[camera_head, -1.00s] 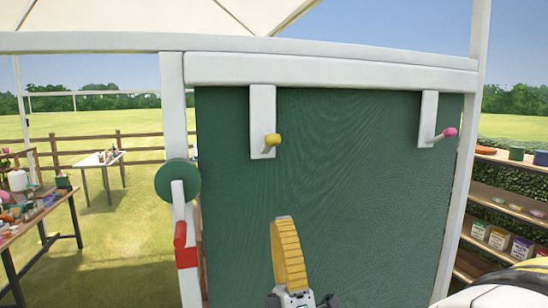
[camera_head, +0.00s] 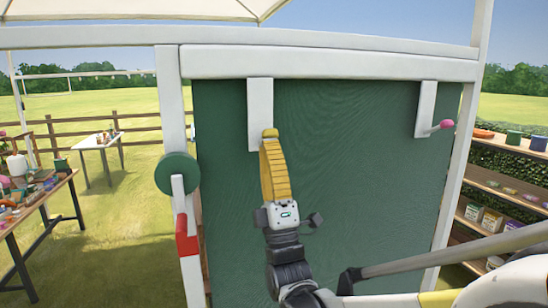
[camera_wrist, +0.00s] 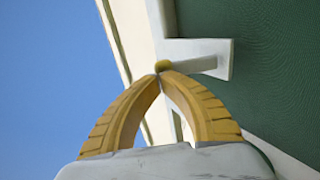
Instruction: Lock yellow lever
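The yellow lever's knob (camera_head: 270,133) shows at the lower end of a white upright bracket (camera_head: 260,100) on the green panel (camera_head: 350,170). My gripper (camera_head: 268,142) has yellow ribbed fingers and points up, its tips right at the knob. In the wrist view the knob (camera_wrist: 163,65) sits just beyond my fingertips (camera_wrist: 161,72), which meet with no clear gap. The tips touch the knob or nearly do; I cannot tell which. The lever's white arm (camera_wrist: 195,65) runs from the knob to the bracket.
A pink-knobbed lever (camera_head: 444,125) is on the panel's right. A green disc with a red-handled lever (camera_head: 186,235) is on the left post. Shelves (camera_head: 510,190) stand at right. A cluttered table (camera_head: 35,205) and a white table (camera_head: 97,142) stand at left.

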